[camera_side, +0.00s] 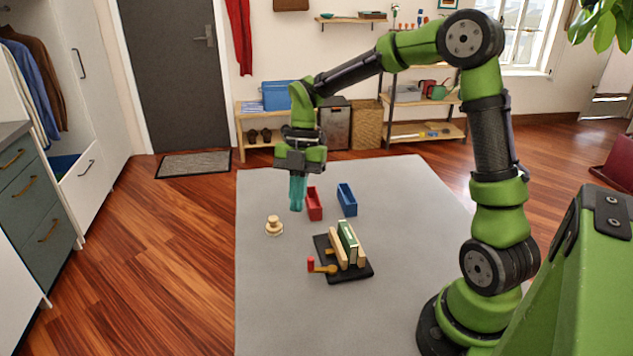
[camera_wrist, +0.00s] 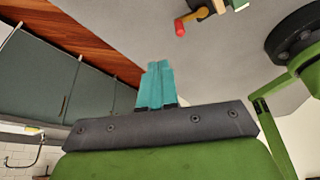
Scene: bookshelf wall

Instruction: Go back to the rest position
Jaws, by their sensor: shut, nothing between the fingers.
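My gripper (camera_side: 297,193) hangs fingers-down above the grey mat (camera_side: 270,320), at the mat's back left. Its teal fingers are together with nothing between them. In the wrist view the fingertips (camera_wrist: 160,68) also touch each other. In the side view the gripper is up and left of a black stand (camera_side: 362,272) that holds a green book (camera_side: 347,236) between pale wooden blocks. A red-tipped yellow handle (camera_side: 318,266) sticks out of the stand's left side and also shows at the top of the wrist view (camera_wrist: 190,20).
A red bin (camera_side: 315,206) and a blue bin (camera_side: 347,200) stand on the mat near the gripper in the picture. A round wooden piece (camera_side: 274,226) lies left of them. Drawers (camera_side: 35,205) stand at the left. The mat's front left is clear.

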